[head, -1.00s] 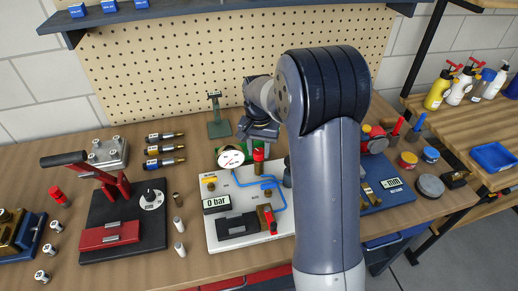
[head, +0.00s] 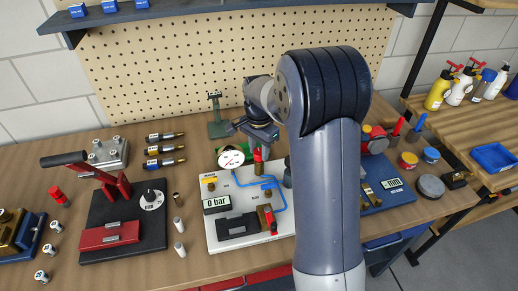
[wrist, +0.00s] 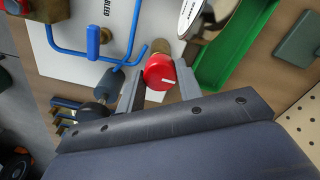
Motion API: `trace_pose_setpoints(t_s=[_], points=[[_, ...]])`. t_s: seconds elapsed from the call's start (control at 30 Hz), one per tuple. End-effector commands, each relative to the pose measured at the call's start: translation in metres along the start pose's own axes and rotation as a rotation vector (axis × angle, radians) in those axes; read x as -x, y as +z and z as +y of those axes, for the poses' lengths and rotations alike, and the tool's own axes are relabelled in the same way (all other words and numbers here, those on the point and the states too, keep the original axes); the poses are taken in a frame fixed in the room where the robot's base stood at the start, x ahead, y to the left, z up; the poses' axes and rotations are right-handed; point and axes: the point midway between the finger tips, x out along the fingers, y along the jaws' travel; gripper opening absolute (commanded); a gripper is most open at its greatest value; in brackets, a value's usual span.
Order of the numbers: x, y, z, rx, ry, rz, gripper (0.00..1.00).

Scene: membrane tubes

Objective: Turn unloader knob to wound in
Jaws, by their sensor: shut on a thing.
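The unloader knob (wrist: 160,72) is a red round cap with a white mark, seen between my fingers in the wrist view. In the head view the red knob (head: 258,154) sits on a brass post at the back of the white test board (head: 218,240). My gripper (wrist: 160,84) is shut on the knob, with one grey finger on each side. In the head view my gripper (head: 258,143) is above the knob and partly hides it. The digital display (head: 216,202) on the board reads 0 bar.
A round white gauge (head: 231,158) stands just left of the knob. A green tray (wrist: 228,52) lies close behind it. Blue tubing (head: 262,181) and another red-capped part (head: 270,218) are on the board. A black-based press (head: 122,215) stands left.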

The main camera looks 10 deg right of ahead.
Motion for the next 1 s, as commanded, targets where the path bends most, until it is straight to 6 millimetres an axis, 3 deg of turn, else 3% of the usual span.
trace_pose_setpoints(t_s=[0.3, 0.33, 0.57, 0.83, 1.0], points=[[0.001, -0.001, -0.001, 0.0, -0.002, 0.002, 0.11], [0.001, -0.001, -0.001, 0.0, -0.002, 0.002, 0.36], [0.001, 0.0, 0.0, 0.001, -0.001, 0.001, 0.55], [0.002, 0.0, 0.0, 0.001, -0.001, 0.001, 0.56], [0.02, -0.001, -0.001, 0.001, -0.005, 0.004, 0.56]])
